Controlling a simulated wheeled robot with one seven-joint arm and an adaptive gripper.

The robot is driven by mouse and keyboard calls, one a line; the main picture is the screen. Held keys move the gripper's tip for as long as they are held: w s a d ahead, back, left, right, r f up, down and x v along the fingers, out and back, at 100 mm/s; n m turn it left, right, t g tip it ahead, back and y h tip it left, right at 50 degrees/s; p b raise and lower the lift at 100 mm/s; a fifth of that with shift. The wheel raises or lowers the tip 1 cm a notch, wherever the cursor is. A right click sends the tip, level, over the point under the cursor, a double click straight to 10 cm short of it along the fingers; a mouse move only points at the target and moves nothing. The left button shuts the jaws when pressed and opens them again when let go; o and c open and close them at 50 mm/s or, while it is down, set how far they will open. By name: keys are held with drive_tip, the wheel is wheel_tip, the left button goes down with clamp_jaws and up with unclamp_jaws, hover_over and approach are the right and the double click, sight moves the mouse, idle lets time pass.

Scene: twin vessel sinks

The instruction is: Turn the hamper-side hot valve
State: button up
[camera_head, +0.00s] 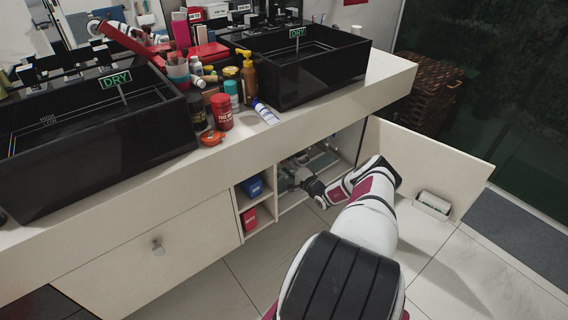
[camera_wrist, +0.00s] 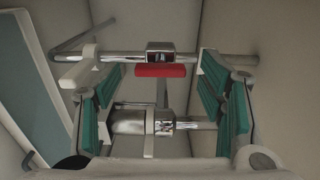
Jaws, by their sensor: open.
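In the wrist view a red lever handle (camera_wrist: 160,71) sits on a chrome valve body on an upper horizontal chrome pipe (camera_wrist: 215,59). My gripper (camera_wrist: 162,80) is open, with teal pads on both sides of the picture. The red handle shows between the fingers, and I see no contact; the depth gap is hard to tell. In the head view my gripper (camera_head: 303,178) reaches into the open cabinet (camera_head: 350,140) under the right sink, on the side of the brown wicker hamper (camera_head: 432,85). The valve is too small to make out there.
A lower chrome fitting (camera_wrist: 130,123) lies below the red handle. Cabinet walls close in on both sides, with a pale framed panel (camera_wrist: 30,75) at left. The open cabinet door (camera_head: 440,160) stands right of my arm. Shelf cubbies with blue and red boxes (camera_head: 249,219) are at left.

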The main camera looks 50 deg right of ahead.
drive_tip(key=v, duration=1)
drive_tip(key=shift+s+a, duration=0.1)
drive_tip(key=shift+f, duration=0.1)
